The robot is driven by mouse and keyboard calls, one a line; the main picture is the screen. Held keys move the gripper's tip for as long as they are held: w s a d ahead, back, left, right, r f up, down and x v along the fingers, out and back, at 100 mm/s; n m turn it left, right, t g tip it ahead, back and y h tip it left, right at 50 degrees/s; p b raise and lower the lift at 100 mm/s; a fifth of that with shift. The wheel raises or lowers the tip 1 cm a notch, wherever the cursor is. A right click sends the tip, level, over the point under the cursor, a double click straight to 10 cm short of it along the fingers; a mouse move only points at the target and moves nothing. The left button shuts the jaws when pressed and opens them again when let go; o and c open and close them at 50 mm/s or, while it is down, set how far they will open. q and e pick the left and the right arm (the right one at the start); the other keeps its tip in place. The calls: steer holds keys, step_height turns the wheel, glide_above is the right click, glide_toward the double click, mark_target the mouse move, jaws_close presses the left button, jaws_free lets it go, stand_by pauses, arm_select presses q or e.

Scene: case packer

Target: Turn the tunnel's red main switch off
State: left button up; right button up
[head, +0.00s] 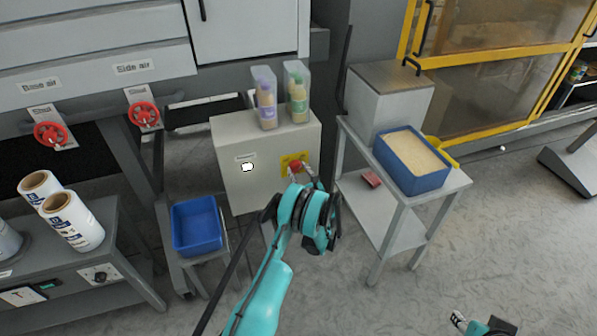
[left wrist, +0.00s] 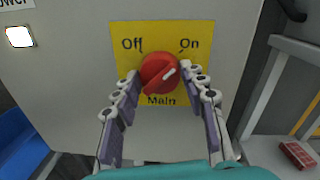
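The red main switch (left wrist: 158,73) is a round knob on a yellow plate (left wrist: 125,40) marked Off, On and Main. In the head view the switch (head: 296,166) sits on the front of a pale grey cabinet (head: 240,195). My left gripper (left wrist: 160,76) is open, with one finger on each side of the knob; a small gap seems to show on both sides. A white lamp (head: 247,166) on the cabinet looks lit. My right gripper (head: 478,324) is partly in view at the bottom right, far from the switch.
Two bottle holders (head: 281,97) stand on the cabinet. A cart with a blue bin (head: 424,183) stands right; another blue bin (head: 197,226) is low at left. Red air valves (head: 50,134) are on the machine at left. Grey floor is open in front at right.

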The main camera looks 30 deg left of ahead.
arm_select(q)
steer(key=shift+n, duration=0.3)
steer(key=n, duration=0.4)
steer(key=shift+r, duration=0.1)
steer(key=n, duration=0.4)
steer(key=shift+n+h, duration=0.3)
steer(key=shift+h, duration=0.1)
steer(key=n, duration=0.4)
steer(key=shift+a, duration=0.1)
steer(key=shift+s+n+h, duration=0.1)
steer(key=shift+n+h, duration=0.3)
steer(key=shift+n, duration=1.5)
steer(key=shift+t, duration=0.3)
steer(key=o, duration=1.2)
steer(key=shift+c, duration=0.2)
